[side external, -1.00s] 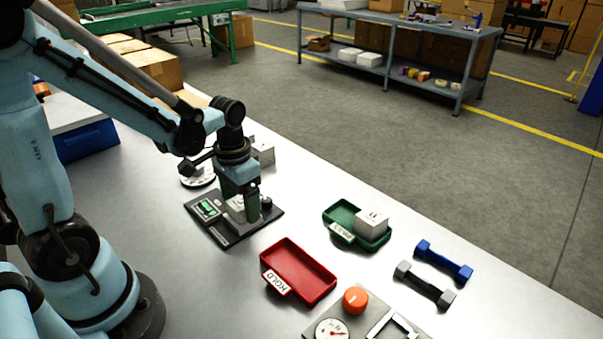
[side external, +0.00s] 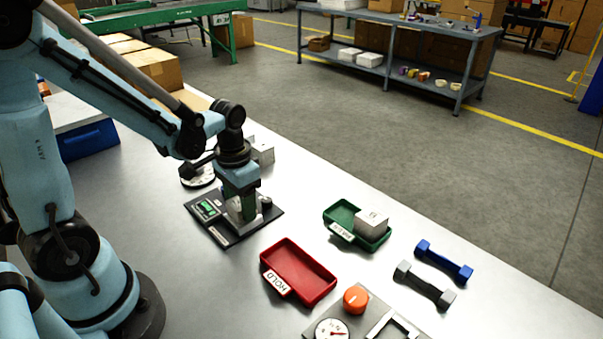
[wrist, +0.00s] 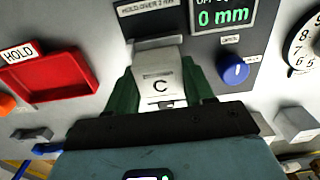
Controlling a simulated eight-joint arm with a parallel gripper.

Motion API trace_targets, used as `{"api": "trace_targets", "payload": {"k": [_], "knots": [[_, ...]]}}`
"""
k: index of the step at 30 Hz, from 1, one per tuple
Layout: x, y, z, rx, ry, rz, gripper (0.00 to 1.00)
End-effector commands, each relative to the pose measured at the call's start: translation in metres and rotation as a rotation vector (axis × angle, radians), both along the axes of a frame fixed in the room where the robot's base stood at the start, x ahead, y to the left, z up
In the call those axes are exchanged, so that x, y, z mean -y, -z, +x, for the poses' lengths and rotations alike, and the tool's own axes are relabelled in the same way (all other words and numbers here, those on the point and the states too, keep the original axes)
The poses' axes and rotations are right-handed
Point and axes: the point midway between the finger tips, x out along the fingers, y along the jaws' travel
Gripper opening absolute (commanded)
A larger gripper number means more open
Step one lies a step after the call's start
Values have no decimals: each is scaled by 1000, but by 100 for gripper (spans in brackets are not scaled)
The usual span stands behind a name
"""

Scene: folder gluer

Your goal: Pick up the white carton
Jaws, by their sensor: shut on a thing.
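The white carton (side external: 233,211), marked C in the wrist view (wrist: 158,88), is upright on the dark plate of a measuring station (side external: 222,233). My gripper (side external: 243,208) points down at it with green fingers. In the wrist view, the fingers of my gripper (wrist: 163,92) are on both sides of the carton and shut on it. In the side view the near finger hides much of the carton. I cannot tell whether its base touches the plate. The station's screen (wrist: 224,16) reads 0 mm.
A red tray (side external: 298,272) labelled HOLD is empty. Blue (side external: 443,262) and grey (side external: 425,285) dumbbell-shaped objects lie at the right. An orange knob (side external: 356,299) is at the front. Bare table separates the station and trays.

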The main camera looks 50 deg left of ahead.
Motion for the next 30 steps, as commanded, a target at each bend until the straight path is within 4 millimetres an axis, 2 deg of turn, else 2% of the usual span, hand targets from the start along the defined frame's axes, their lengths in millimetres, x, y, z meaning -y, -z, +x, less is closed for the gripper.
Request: {"api": "trace_targets", "payload": {"k": [8,16,24,30], "knots": [[0,-12,0,0,0,0,20],[0,-43,-1,0,0,0,20],[57,-76,-22,0,11,0,20],[89,-96,-34,0,7,0,20]]}}
